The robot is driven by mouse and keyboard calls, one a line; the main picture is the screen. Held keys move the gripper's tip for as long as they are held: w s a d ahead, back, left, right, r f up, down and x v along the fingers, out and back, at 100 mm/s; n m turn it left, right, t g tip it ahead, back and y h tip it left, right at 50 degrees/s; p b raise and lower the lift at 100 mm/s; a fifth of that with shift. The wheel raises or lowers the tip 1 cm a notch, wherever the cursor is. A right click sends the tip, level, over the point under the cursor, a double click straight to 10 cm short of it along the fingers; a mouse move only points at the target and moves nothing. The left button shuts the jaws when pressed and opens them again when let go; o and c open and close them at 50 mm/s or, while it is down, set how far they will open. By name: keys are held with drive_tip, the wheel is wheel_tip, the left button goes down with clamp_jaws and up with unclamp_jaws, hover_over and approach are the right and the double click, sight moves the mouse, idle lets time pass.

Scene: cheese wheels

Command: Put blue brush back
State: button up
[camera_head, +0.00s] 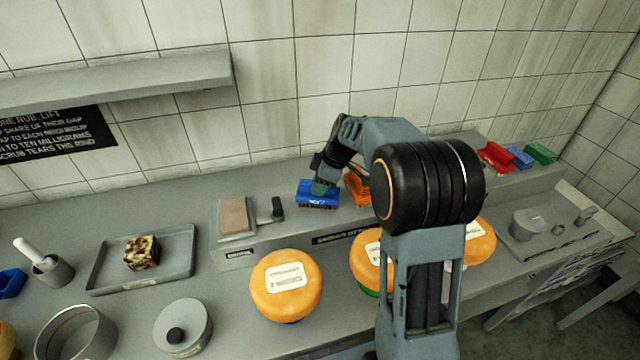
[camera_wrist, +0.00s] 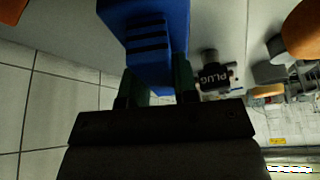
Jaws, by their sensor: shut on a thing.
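The blue brush (camera_head: 318,195), a blue block with dark bristles under it, is at the raised back ledge (camera_head: 290,232) in the head view. My gripper (camera_head: 323,186) is above it and shut on it. In the wrist view the blue brush (camera_wrist: 150,40) sits between the two dark green fingers of my gripper (camera_wrist: 158,85). I cannot tell whether its bristles touch the ledge or hang just above it. An orange brush (camera_head: 357,189) is close by on its right, partly hidden by my arm.
Orange-topped cheese wheels (camera_head: 286,284) stand in front of the ledge. A tan block (camera_head: 234,214) and a black plug (camera_head: 277,209) are left of the brush. Red (camera_head: 495,157), blue (camera_head: 519,157) and green (camera_head: 540,153) brushes lie at the back right. A tray (camera_head: 105,284) is at left.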

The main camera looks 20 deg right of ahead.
drive_tip(key=shift+f, duration=0.15)
drive_tip(key=o, duration=0.9)
drive_tip(key=v, duration=1.2)
drive_tip(key=s+a+f+m+t+h, duration=0.1)
drive_tip(key=s+a+f+m+h, duration=0.1)
drive_tip(key=s+m, duration=0.4)
drive_tip(key=s+a+f+m+t+h, duration=0.1)
drive_tip(key=s+f+m, duration=0.4)
drive_tip(key=s, duration=1)
drive_tip(key=a+m+h, duration=0.1)
drive_tip(key=m, duration=0.1)
drive_tip(key=shift+s+f+m+t+b, duration=0.2)
drive_tip(key=shift+f+m+t+b, duration=0.05)
drive_tip(key=shift+m+t+b, duration=0.1)
drive_tip(key=shift+a, duration=0.1)
